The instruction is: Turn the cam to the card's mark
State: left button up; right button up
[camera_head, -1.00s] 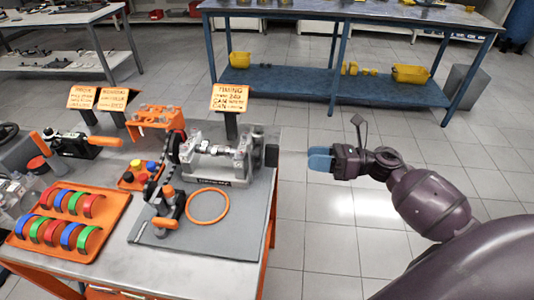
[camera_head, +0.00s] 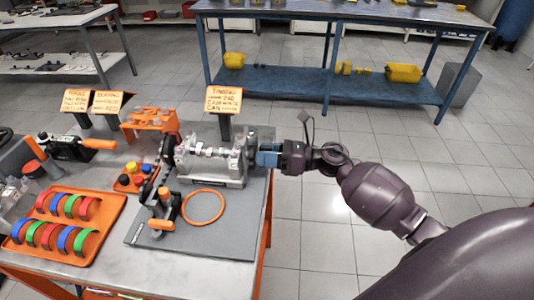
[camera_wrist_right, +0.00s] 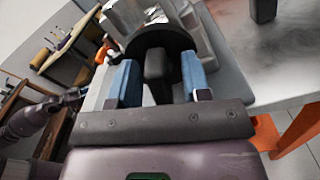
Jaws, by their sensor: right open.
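The engine fixture with the bright metal camshaft (camera_head: 210,151) stands on a grey mat (camera_head: 185,235) on the near workbench. The orange timing card (camera_head: 224,100) stands upright behind it; its small lettering is hard to read. My right gripper (camera_head: 262,156) is at the fixture's right end, its blue fingers pointing left. In the right wrist view the gripper (camera_wrist_right: 160,85) is open, with one blue finger on each side of a black bar-shaped handle (camera_wrist_right: 156,66). The handle stands out from a round dark disc on the fixture. A gap shows on each side of it.
An orange ring (camera_head: 203,207) and an orange-handled tool (camera_head: 163,212) lie in front of the fixture. An orange tray (camera_head: 65,228) of coloured half-rings is at the left. The floor right of the bench is clear. A blue table (camera_head: 340,85) stands behind.

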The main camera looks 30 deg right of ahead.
pick_arm(q)
jog(key=shift+w, duration=0.1)
pick_arm(e)
jog(key=shift+c, duration=0.4)
jog(key=c, duration=0.7)
pick_arm(q)
jog(key=shift+w+r, duration=0.15)
jog(key=shift+w, duration=0.15)
jog(key=shift+r, duration=0.2)
pick_arm(e)
jog(key=shift+m, duration=0.3)
